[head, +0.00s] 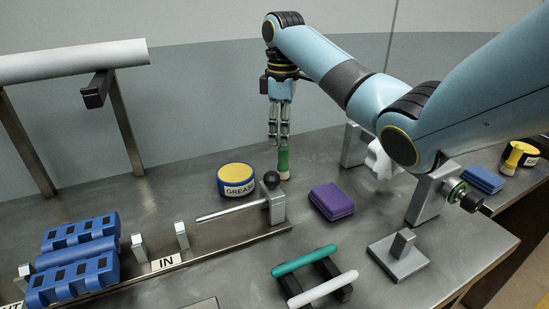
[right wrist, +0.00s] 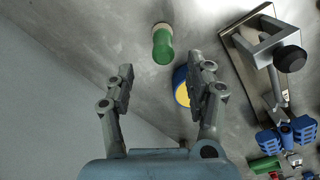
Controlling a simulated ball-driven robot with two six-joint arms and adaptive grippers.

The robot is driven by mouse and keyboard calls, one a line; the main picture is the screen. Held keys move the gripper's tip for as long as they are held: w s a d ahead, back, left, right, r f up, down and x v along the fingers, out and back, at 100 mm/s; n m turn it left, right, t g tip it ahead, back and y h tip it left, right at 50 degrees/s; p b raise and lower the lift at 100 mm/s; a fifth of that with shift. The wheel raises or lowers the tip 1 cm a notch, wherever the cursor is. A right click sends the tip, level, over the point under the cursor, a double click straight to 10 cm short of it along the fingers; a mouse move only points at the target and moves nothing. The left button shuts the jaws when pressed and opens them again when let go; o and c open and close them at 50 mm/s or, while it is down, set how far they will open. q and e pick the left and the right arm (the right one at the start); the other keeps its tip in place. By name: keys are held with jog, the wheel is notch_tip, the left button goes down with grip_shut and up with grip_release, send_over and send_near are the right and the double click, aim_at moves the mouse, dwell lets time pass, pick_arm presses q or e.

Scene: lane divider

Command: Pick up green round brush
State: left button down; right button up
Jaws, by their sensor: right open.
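The green round brush (head: 283,160) stands upright on the metal bench, with a green upper part and a paler base. It also shows in the right wrist view (right wrist: 163,45), ahead of the fingertips and roughly between their lines. My right gripper (head: 278,136) points down just above the brush, with nothing between its fingers. Its fingers are spread apart in the right wrist view (right wrist: 167,72). In the head view the fingertips overlap the brush top, so I cannot tell the exact gap. My left gripper is not in view.
A yellow-topped grease tin (head: 236,190) stands left of the brush, close to one finger in the wrist view. A purple block (head: 331,201) lies to the right. Blue parts (head: 72,285) sit front left.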

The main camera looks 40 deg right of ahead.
aim_at(283, 162)
jog(key=f, duration=0.2)
jog(key=shift+s+f, duration=0.2)
jog(key=shift+f, duration=0.15)
jog(key=shift+w+f, duration=0.1)
jog(key=shift+f, duration=0.65)
jog(key=f, duration=0.3)
jog(key=shift+s+f, duration=0.25)
jog(key=shift+f, duration=0.55)
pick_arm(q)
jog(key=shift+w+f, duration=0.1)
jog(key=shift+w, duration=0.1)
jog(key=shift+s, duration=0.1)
pick_arm(e)
jog(key=shift+c, duration=1.2)
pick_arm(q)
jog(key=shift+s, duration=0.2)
pick_arm(e)
grip_shut()
